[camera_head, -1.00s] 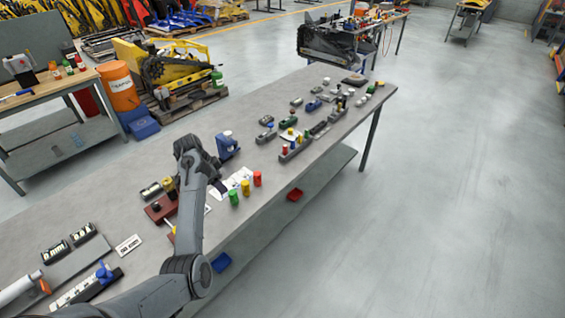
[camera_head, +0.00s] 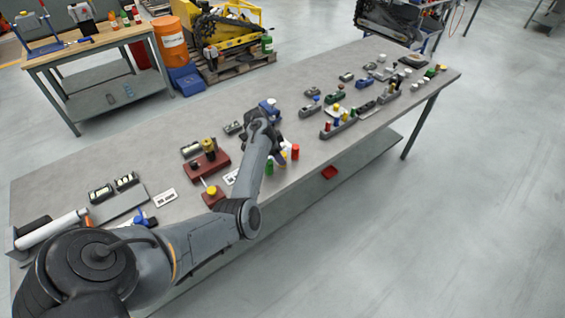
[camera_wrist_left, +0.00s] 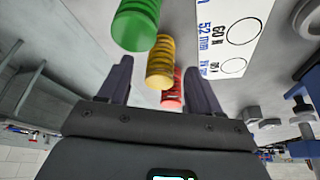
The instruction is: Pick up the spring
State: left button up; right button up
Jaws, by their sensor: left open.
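Three ribbed, spring-like cylinders stand in a row on the grey workbench: green (camera_head: 269,167), yellow (camera_head: 283,158) and red (camera_head: 295,152). In the left wrist view, the green one (camera_wrist_left: 136,24) is at the top, the yellow one (camera_wrist_left: 160,62) in the middle and the red one (camera_wrist_left: 172,92) farther back, partly hidden. My left gripper (camera_wrist_left: 158,70) is open, with the yellow cylinder showing between its two fingers. I cannot tell whether they touch it. In the head view the left gripper (camera_head: 279,155) is partly hidden by its own arm. My right gripper is not in view.
A printed white card (camera_wrist_left: 225,35) lies beside the cylinders. A dark red block (camera_head: 207,166) with a yellow-topped part is left of my arm. A grey rack (camera_head: 338,128) with coloured pegs stands to the right. A blue device is just behind the hand.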

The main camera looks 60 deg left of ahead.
pick_arm(q)
jog(key=shift+x, duration=1.2)
jog(key=c, duration=1.1)
